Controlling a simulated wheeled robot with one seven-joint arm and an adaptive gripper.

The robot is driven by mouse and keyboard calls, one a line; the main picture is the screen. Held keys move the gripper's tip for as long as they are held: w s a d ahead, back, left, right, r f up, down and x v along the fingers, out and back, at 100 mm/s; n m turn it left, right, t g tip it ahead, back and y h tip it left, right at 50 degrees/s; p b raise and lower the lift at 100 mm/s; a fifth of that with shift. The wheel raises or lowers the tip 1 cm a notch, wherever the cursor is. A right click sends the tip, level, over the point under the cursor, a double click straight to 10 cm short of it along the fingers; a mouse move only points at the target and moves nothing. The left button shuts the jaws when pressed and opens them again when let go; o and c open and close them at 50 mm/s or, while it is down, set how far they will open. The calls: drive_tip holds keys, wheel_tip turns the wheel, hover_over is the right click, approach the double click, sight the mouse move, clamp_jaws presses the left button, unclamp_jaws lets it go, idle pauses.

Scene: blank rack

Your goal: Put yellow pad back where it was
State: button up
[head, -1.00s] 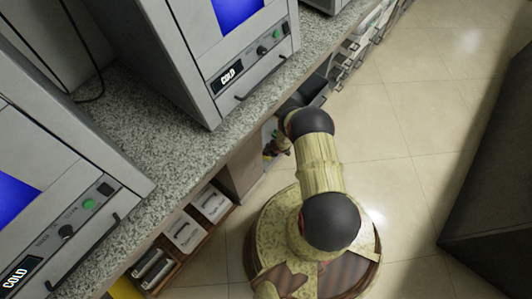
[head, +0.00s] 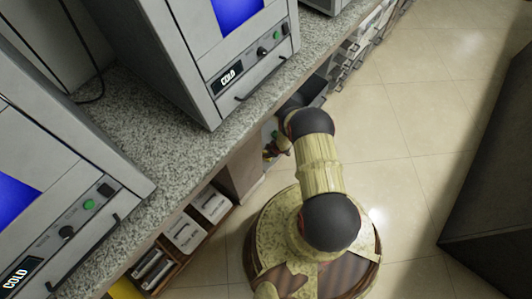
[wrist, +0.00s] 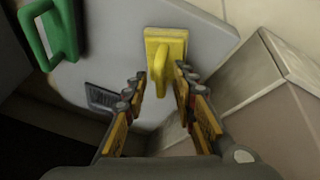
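The yellow pad (wrist: 158,54) shows in the wrist view, a flat plate with a raised yellow handle, set against a light grey surface. My gripper (wrist: 158,80) is open, with one finger on each side of the handle. A gap shows on each side, so the fingers do not look closed on it. In the head view my gripper (head: 272,150) is small and partly hidden by my arm, below the counter edge, and the pad cannot be made out there.
A green handle (wrist: 62,32) is at the upper left of the grey surface. A brown box-like body (wrist: 268,85) stands close on the right. In the head view the granite counter (head: 150,130) overhangs shelves with white boxes (head: 187,235). The tiled floor (head: 425,110) is clear.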

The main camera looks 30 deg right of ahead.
drive_tip(key=p+v, duration=0.5)
drive_tip(key=v, duration=0.7)
